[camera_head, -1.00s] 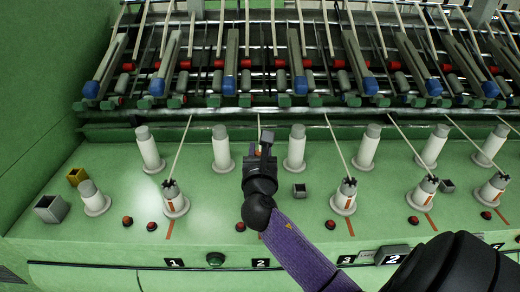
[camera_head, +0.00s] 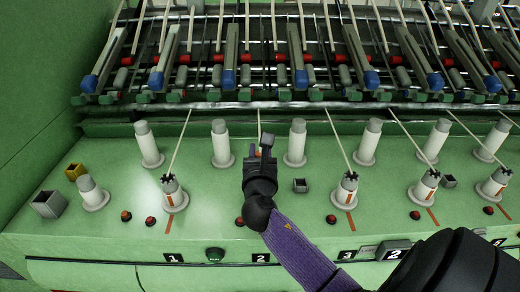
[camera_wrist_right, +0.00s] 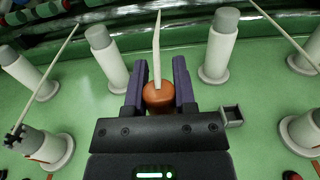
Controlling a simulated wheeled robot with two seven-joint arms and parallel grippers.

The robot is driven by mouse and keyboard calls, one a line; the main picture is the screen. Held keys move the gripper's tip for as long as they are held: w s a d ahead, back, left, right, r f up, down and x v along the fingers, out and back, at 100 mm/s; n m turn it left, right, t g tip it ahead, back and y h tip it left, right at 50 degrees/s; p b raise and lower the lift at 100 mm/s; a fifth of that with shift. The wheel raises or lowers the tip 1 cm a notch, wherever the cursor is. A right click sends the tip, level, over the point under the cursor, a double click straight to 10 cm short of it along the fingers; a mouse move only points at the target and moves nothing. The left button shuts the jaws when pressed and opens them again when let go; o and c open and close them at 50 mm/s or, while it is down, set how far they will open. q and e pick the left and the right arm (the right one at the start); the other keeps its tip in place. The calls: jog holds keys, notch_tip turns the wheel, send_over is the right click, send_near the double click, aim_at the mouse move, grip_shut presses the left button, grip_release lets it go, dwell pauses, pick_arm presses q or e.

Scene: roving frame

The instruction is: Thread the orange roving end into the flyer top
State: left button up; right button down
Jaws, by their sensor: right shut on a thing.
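My right gripper (camera_head: 266,146) is over the green deck at the position marked 2. In the right wrist view its purple fingers (camera_wrist_right: 158,85) are shut on the orange roving end (camera_wrist_right: 158,98), a rounded piece with a cream strand (camera_wrist_right: 157,45) rising from it. The flyer top at position 2 is hidden by my gripper and arm. Neighbouring flyers with dark notched tops stand at position 1 (camera_head: 173,194) and position 3 (camera_head: 346,190). My left gripper is not in view.
Grey-topped white bobbins stand close behind my gripper, at left (camera_head: 221,145) and right (camera_head: 297,143). A small dark open box (camera_head: 300,186) sits to its right. A red button (camera_head: 240,221) lies front left. The drafting rollers (camera_head: 301,80) span the back.

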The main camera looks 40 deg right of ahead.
jog(key=shift+f, duration=0.1)
dwell(0.4)
jog(key=shift+p, duration=0.3)
jog(key=shift+f, duration=0.15)
jog(key=shift+f+b, duration=0.5)
jog(key=shift+f, duration=0.05)
grip_release()
jog(key=shift+r, duration=0.1)
dwell(0.4)
dwell(0.3)
